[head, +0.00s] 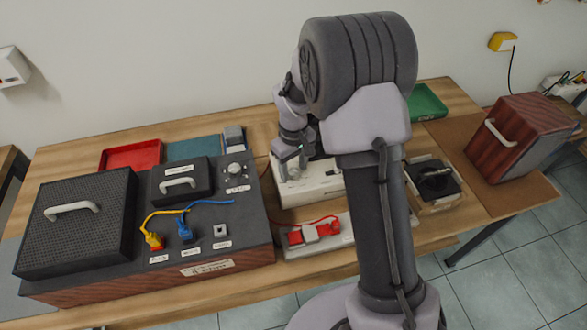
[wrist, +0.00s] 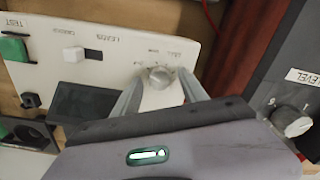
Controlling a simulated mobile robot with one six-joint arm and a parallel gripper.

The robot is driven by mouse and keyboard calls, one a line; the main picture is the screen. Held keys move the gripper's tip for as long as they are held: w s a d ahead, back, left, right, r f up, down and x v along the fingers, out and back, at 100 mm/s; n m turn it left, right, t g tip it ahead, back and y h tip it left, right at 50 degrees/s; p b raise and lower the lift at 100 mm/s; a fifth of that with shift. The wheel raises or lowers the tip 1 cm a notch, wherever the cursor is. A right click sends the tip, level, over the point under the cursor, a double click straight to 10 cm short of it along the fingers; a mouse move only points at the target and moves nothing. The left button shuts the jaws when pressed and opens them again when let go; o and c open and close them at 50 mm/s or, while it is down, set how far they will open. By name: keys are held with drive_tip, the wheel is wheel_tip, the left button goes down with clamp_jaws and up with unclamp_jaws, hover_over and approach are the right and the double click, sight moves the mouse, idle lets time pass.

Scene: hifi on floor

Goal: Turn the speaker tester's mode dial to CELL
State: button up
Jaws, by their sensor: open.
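The speaker tester is a white box (head: 322,183) on the bench, partly hidden behind my arm in the head view. Its white panel (wrist: 120,38) fills the upper left of the wrist view. The mode dial (wrist: 158,76) is a pale round knob with small labels around its upper side; they are too blurred to read surely, and I cannot tell its setting. My gripper (wrist: 160,84) is open, with one finger on each side of the dial and no clear contact. In the head view my gripper (head: 289,162) is over the tester's left part.
The tester also has a white slider (wrist: 73,54), a green button (wrist: 14,48) and a dark screen (wrist: 85,104). A dark hi-fi unit (head: 235,235) with a level knob (wrist: 292,122) stands close beside it. A power strip (head: 318,234) with red plugs lies in front.

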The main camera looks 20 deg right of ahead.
drive_tip(key=shift+c, duration=0.2)
clamp_jaws()
drive_tip(key=m, duration=0.4)
drive_tip(key=shift+m, duration=0.4)
drive_tip(key=m, duration=0.4)
drive_tip(key=shift+d+m, duration=0.1)
drive_tip(key=shift+m, duration=0.2)
drive_tip(key=m+b, duration=0.1)
drive_tip(key=m, duration=0.3)
drive_tip(key=shift+m+b, duration=0.4)
drive_tip(key=shift+m, duration=1.7)
